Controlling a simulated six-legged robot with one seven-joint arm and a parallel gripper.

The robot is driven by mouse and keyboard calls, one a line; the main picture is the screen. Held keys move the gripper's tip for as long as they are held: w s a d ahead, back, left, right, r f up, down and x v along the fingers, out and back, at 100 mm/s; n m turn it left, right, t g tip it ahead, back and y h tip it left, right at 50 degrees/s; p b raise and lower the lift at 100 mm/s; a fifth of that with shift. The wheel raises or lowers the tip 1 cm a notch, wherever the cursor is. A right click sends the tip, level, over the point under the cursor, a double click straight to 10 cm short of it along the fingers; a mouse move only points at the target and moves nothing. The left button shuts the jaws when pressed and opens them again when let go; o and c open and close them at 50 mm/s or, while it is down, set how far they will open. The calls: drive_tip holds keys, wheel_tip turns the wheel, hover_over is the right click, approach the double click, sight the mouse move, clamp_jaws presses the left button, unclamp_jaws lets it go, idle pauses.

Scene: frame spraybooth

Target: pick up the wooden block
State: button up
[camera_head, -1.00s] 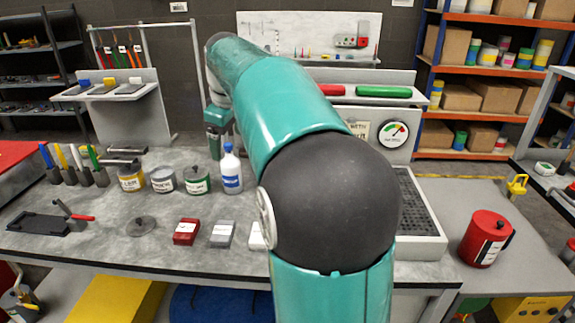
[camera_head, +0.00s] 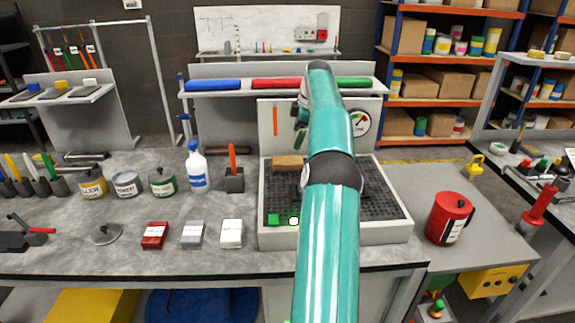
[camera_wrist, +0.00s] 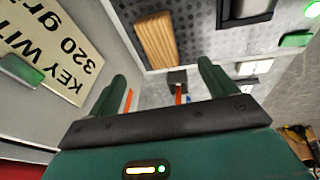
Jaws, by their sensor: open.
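The wooden block (camera_head: 288,162) is a light brown bar lying on the black perforated grate of the grey-rimmed tray (camera_head: 340,237), near its back left. In the wrist view the block (camera_wrist: 156,40) shows its grained top, beyond my fingertips and apart from them. My gripper (camera_wrist: 163,78) is open, with nothing between its two green fingers. In the head view my gripper (camera_head: 299,118) is small and partly hidden by my arm, above and behind the block. My arm also covers part of the grate.
A sign (camera_wrist: 50,60) on the back panel is close to my gripper at left in the wrist view. A grey holder with an orange-handled tool (camera_head: 234,180) and a white bottle (camera_head: 197,168) stand left of the tray. A red can (camera_head: 449,218) stands to its right.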

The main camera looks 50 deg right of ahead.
sight(288, 160)
drive_tip(key=x, duration=1.1)
drive_tip(key=shift+w+f, duration=0.2)
drive_tip(key=shift+f, duration=0.05)
drive_tip(key=shift+a, duration=0.1)
drive_tip(key=shift+c, duration=0.3)
drive_tip(key=c, duration=1.1)
